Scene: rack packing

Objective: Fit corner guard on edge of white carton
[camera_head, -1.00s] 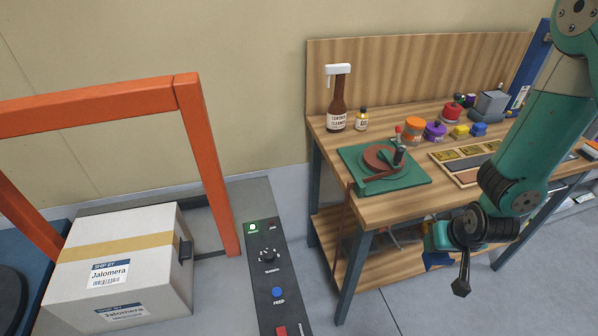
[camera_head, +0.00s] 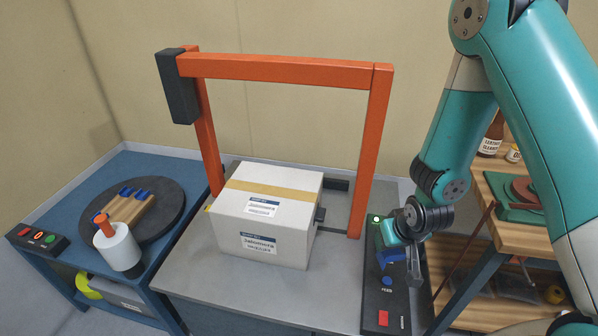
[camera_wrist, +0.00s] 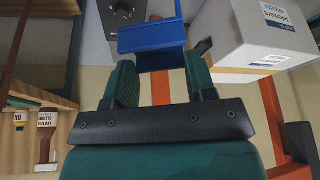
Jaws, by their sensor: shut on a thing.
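The white carton (camera_head: 268,215) sits on a grey table under an orange frame, with a tan tape band and printed labels. It also shows at the upper right of the wrist view (camera_wrist: 235,32). My gripper (camera_head: 385,252) is to the right of the carton, over the black control panel, apart from the carton. In the wrist view my gripper (camera_wrist: 155,82) is shut on a blue angled piece (camera_wrist: 150,40), which looks like the corner guard. In the head view only a small part of the blue guard (camera_head: 388,258) shows beside the gripper.
The orange frame (camera_head: 280,69) arches over the carton, its right post (camera_head: 370,150) standing between carton and gripper side. A blue bench (camera_head: 150,165) with a turntable stands left. A wooden workbench (camera_head: 520,238) is at right.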

